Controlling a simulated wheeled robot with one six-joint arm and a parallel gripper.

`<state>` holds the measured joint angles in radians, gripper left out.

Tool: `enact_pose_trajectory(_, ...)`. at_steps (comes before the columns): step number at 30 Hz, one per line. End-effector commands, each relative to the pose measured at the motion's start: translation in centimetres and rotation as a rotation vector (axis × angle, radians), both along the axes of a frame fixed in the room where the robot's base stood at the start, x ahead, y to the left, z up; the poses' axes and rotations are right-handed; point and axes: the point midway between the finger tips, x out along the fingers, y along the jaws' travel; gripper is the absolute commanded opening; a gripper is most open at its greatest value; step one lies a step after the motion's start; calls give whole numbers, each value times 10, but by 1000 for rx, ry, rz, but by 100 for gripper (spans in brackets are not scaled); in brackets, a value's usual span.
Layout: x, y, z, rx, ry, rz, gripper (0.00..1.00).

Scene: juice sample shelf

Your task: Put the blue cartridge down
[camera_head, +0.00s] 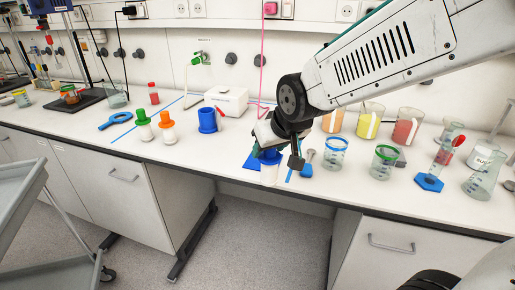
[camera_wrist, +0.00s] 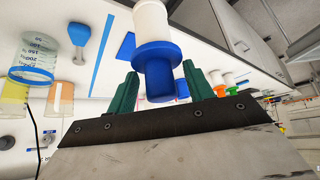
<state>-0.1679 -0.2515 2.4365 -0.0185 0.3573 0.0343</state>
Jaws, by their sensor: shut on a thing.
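The blue cartridge (camera_wrist: 158,60) has a white body and a blue flanged end. In the wrist view its blue end is between the two green fingers of my gripper (camera_wrist: 165,92), which is shut on it. In the head view my gripper (camera_head: 269,154) is above the front edge of the bench, with the cartridge's white body (camera_head: 268,176) pointing down below it. A flat blue square (camera_head: 251,162) lies just left of the cartridge and shows in the wrist view (camera_wrist: 127,46). I cannot tell whether the cartridge touches the bench.
Green-topped (camera_head: 143,124) and orange-topped (camera_head: 166,126) white cartridges stand left, near a blue cylinder (camera_head: 208,121) and a white device (camera_head: 227,99). Right are a blue-footed tool (camera_head: 306,170), a blue-ringed beaker (camera_head: 334,154) and several other glass vessels. The bench's front edge is close.

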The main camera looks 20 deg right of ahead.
Motion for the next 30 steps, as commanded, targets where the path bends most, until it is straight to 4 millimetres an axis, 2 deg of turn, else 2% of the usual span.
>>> enact_pose_trajectory(2, 1, 0, 2, 0, 0, 4, 21)
enact_pose_trajectory(5, 16, -4, 1, 0, 3, 3, 21)
enact_pose_trajectory(15, 104, -29, -8, 0, 1, -1, 21)
enact_pose_trajectory(18, 124, -35, -10, 0, 1, 0, 21)
enact_pose_trajectory(21, 136, -38, -11, -1, 0, 1, 21)
enact_pose_trajectory(28, 152, -43, -13, -1, 0, 1, 21)
enact_pose_trajectory(30, 151, -42, -25, 1, 3, 1, 21)
